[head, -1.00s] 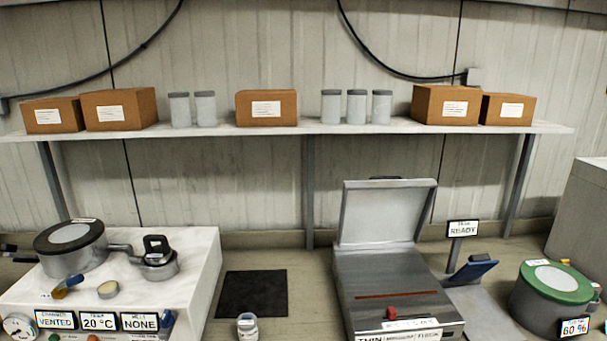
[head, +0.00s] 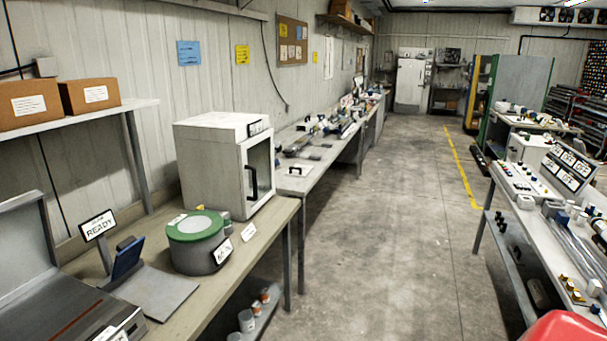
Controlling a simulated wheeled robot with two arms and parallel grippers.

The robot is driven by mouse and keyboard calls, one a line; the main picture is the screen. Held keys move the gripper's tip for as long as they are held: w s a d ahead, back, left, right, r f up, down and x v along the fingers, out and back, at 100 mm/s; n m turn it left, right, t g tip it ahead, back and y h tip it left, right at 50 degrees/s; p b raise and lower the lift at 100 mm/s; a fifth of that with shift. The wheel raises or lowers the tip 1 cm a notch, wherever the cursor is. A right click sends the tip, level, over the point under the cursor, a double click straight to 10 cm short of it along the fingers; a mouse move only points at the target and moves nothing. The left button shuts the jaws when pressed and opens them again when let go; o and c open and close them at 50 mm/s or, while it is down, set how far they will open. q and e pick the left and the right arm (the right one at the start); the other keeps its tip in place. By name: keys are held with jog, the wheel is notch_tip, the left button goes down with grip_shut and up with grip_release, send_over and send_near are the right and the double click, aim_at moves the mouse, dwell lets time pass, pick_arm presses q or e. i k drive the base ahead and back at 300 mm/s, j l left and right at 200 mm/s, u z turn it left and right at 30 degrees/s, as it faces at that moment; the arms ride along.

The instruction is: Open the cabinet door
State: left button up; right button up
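A white box-shaped cabinet (head: 212,165) stands on the workbench left of centre in the head view. Its door (head: 258,170) has a dark glass pane and a black vertical handle (head: 252,182), and faces right toward the aisle. The door looks closed. A small label plate sits at the top front edge of the cabinet. Neither of my grippers shows in the head view, so their state is hidden.
A green-lidded round pot (head: 195,248) stands on the bench in front of the cabinet, beside a READY sign (head: 97,224). The concrete aisle (head: 370,230) is clear. Another bench (head: 540,195) and a red object (head: 565,328) are at the right.

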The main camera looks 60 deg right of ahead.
aim_at(248, 211)
jog(key=z, duration=1.5)
jog(key=u, duration=0.25)
jog(key=i+l+u, duration=0.55)
jog(key=l+u, duration=0.25)
jog(key=i+l, duration=0.15)
jog(key=l, duration=0.25)
jog(key=i+l+u, duration=0.1)
jog(key=l, duration=0.3)
jog(key=i+l, duration=0.25)
jog(key=l, duration=0.2)
jog(key=i+l+u, duration=0.1)
jog(key=l, duration=0.3)
jog(key=i+l, duration=0.2)
jog(key=l, duration=0.25)
jog(key=i+l, duration=0.15)
jog(key=l, duration=0.25)
jog(key=i+l+u, duration=0.1)
jog(key=l, duration=0.35)
jog(key=i+l, duration=0.15)
jog(key=l, duration=0.3)
jog(key=i+j+u, duration=0.05)
